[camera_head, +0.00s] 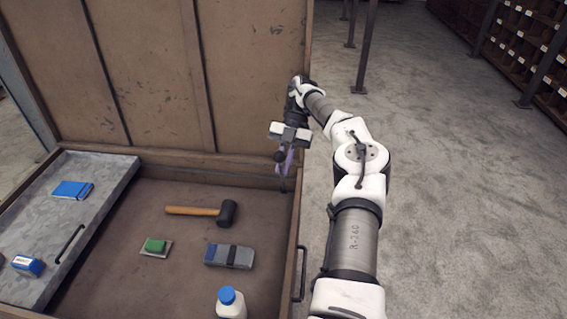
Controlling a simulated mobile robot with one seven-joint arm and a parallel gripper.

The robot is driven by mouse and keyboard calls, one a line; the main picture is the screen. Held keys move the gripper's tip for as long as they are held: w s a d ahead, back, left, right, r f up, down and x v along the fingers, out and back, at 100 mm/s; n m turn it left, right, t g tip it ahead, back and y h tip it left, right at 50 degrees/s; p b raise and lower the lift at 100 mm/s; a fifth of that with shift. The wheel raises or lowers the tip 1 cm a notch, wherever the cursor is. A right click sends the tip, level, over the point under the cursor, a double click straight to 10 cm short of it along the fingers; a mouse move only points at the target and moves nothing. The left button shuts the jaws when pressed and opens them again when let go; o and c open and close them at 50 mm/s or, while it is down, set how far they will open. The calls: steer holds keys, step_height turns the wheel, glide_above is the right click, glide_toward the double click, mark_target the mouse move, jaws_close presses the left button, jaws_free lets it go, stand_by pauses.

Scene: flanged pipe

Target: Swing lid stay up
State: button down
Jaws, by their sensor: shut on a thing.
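A large wooden chest (228,159) stands with its lid (150,75) open and upright at the back. My gripper (284,154) is at the chest's back right corner, just in front of the lid's right edge. It is shut on a small purplish part with a dark knob, which appears to be the lid stay (287,166). A thin dark piece shows below it against the right wall. My gripper's body hides the upper part of the jaws, and the stay's full length and pivot are hard to make out.
Inside the chest lie a mallet (190,211), a grey block-like tool (229,256), a green block (155,245) and a blue-capped bottle (230,303). A grey tray (100,190) at left holds a blue book (72,190) and a blue-white item (27,266).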

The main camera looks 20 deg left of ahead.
steer(key=shift+w, duration=0.1)
stand_by(0.4)
steer(key=c, duration=1.5)
jaws_free()
